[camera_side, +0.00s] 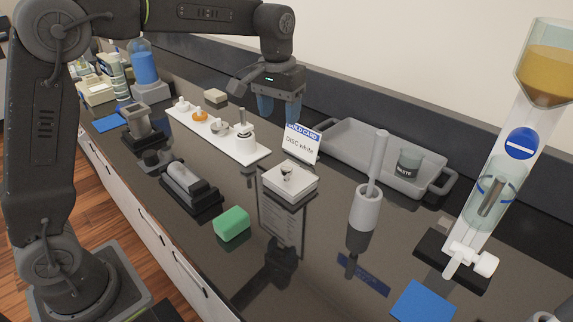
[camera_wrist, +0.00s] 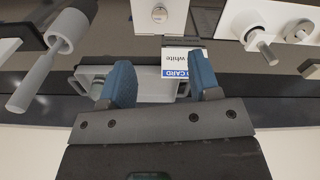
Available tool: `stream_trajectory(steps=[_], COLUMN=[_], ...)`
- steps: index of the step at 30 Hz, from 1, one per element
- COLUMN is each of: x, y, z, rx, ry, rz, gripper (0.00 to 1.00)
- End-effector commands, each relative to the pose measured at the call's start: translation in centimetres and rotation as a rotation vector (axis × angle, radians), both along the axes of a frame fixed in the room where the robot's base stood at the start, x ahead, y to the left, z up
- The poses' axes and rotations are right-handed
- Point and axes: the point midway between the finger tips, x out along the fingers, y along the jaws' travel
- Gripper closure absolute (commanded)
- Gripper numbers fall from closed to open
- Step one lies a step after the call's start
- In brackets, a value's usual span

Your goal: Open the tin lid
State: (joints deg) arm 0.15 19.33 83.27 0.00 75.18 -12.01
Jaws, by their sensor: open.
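A low white square tin (camera_side: 290,190) with a small metal knob on its flat lid sits mid-counter, and the lid looks shut. In the wrist view the tin (camera_wrist: 143,18) shows at the top, cut by the frame edge. My gripper (camera_side: 279,112) hangs with blue fingers pointing down, behind and above the tin, near the standing card (camera_side: 302,143) that reads "DISC white". In the wrist view my gripper (camera_wrist: 161,66) has its fingers wide apart with nothing between them, and the card lies beyond the right finger.
A grey tray (camera_side: 345,147) with a beaker (camera_side: 408,163) marked WASTE stands along the wall. A white holder with an upright rod (camera_side: 366,205) is right of the tin. A white rack (camera_side: 240,150), a green block (camera_side: 232,224) and an oil column (camera_side: 505,165) stand around it.

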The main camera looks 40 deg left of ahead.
Motion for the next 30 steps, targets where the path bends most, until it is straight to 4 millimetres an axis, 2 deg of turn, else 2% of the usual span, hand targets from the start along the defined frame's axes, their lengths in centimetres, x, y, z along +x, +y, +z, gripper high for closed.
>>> stream_trajectory(steps=[1, 4, 11, 24, 30], x=[0.9, 1.8, 2.1, 2.0, 2.1], y=[0.0, 0.0, 0.0, 0.0, 0.0], z=[-0.7, -1.3, -3.1, -11.7, -14.3], rx=[-0.001, -0.001, 0.000, 0.000, -0.001], ry=[0.016, 0.034, 0.042, 0.041, 0.038], rz=[0.006, 0.016, 0.019, 0.019, 0.019], gripper=[0.43, 0.43, 0.43, 0.43, 0.43])
